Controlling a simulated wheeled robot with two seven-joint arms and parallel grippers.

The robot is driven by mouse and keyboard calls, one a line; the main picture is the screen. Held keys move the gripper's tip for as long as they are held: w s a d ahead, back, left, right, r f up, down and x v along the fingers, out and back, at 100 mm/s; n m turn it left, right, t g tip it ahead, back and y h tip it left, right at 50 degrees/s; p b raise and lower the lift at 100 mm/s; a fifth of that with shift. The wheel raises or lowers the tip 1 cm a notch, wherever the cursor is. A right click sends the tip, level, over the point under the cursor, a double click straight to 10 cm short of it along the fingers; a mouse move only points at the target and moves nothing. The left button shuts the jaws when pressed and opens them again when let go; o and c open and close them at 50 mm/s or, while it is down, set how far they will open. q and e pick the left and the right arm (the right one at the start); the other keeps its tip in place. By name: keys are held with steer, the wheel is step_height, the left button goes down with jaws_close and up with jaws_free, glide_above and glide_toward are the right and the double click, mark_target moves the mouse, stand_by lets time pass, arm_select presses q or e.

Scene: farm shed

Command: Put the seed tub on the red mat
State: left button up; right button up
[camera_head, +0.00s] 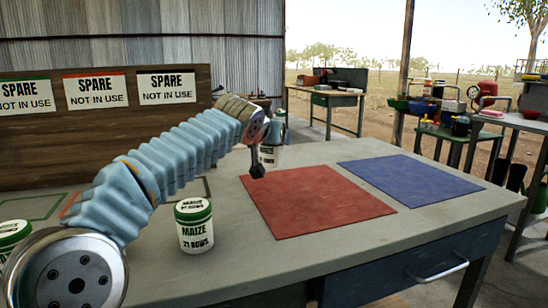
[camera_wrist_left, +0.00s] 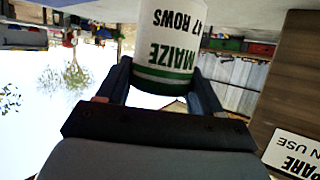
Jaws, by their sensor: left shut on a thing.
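My left gripper (camera_head: 258,168) is shut on a white seed tub (camera_head: 271,155) with a green band, just past the back left corner of the red mat (camera_head: 315,202). The gripper partly hides this tub in the head view. In the left wrist view the tub (camera_wrist_left: 165,38) sits between both fingers and its label reads MAIZE and ROWS, upside down in the picture. Whether it touches anything below is hard to tell. The red mat is bare. Another white tub with a green lid (camera_head: 194,230), marked MAIZE 21 ROWS, stands nearer on the table. My right gripper is not in view.
A bare blue mat (camera_head: 410,180) lies right of the red mat. A third green-lidded tub (camera_head: 12,234) stands at the far left, partly behind my arm. A wooden board with SPARE NOT IN USE signs (camera_head: 95,90) stands behind the table (camera_head: 235,265).

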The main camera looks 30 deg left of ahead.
mark_target(273, 155)
arm_select(q)
steer(key=f, duration=0.1)
steer(key=w+f, duration=0.1)
steer(key=f, duration=0.1)
steer(key=w+f, duration=0.1)
steer(key=shift+a+f+b, duration=0.2)
steer(key=shift+a+b, duration=0.1)
steer(key=shift+s+f, duration=0.1)
steer(key=shift+f, duration=0.35)
steer(key=shift+f, duration=0.1)
steer(key=shift+f+b, duration=0.15)
steer(key=shift+b, duration=0.15)
steer(key=o, duration=1.4)
steer(key=shift+r, duration=0.25)
steer(key=v, duration=1.2)
steer(key=shift+d+f+b, duration=0.1)
steer(key=shift+b, duration=0.3)
